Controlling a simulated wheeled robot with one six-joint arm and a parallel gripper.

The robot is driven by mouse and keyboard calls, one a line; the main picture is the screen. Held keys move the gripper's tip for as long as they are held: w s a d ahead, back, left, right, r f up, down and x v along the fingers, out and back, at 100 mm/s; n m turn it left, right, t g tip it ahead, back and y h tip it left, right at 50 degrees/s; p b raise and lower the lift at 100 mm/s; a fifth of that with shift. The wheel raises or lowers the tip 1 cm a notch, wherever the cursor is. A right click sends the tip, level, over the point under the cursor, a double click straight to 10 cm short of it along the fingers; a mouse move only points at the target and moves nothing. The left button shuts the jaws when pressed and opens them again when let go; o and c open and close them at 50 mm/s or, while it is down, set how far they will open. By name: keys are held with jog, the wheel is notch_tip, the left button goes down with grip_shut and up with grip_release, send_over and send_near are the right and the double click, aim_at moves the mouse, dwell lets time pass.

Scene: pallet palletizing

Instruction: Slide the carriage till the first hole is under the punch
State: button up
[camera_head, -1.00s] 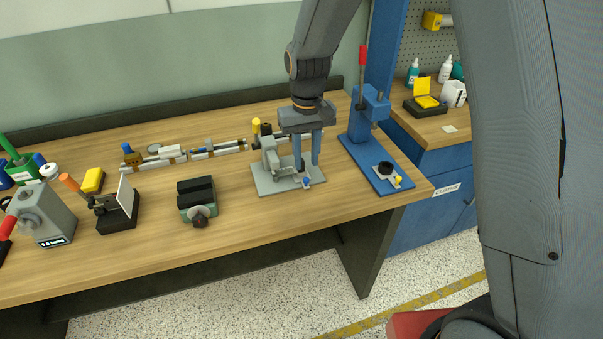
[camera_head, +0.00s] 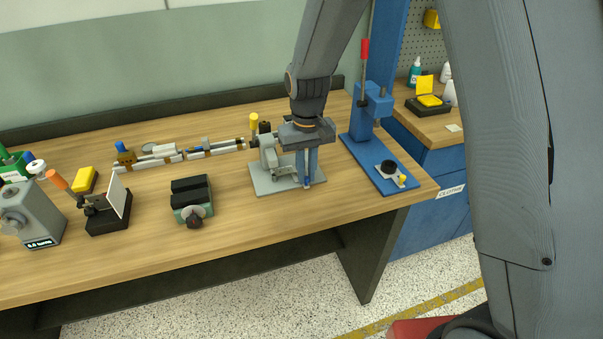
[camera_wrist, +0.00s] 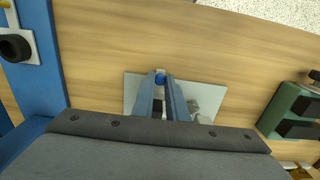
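The punch tool, a small grey press with a yellow-topped lever (camera_head: 254,122), stands on a grey base plate (camera_head: 268,187) on the bench. My gripper (camera_head: 307,184) is over the right part of this plate, pointing down. In the wrist view its two blue fingers (camera_wrist: 160,80) sit close on either side of a small blue knob (camera_wrist: 160,77) near the plate's edge. The fingers look shut on the knob. The carriage, its holes and the punch tip are mostly hidden behind the fingers; I cannot tell how hole and punch line up.
A blue arbor press (camera_head: 362,130) stands close to the right of the plate. A green vise (camera_head: 191,200) is to the left, with a long linear assembly (camera_head: 180,155) behind it. A gauge stand (camera_head: 106,212) and grey box (camera_head: 32,215) lie further left. The bench front is clear.

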jog(key=shift+a, duration=0.15)
grip_shut()
jog(key=shift+s+a+p, duration=0.25)
jog(key=shift+s+a, duration=0.05)
jog(key=shift+a, duration=0.65)
jog(key=shift+s+a+p, duration=0.2)
jog(key=shift+s+a, duration=0.1)
jog(key=shift+a, duration=0.65)
jog(key=shift+d+p, duration=0.1)
jog(key=shift+p, duration=0.4)
dwell(1.0)
jog(key=o, duration=0.9)
grip_release()
notch_tip(320, 180, up, 5)
jog(key=p, duration=0.3)
dwell(0.4)
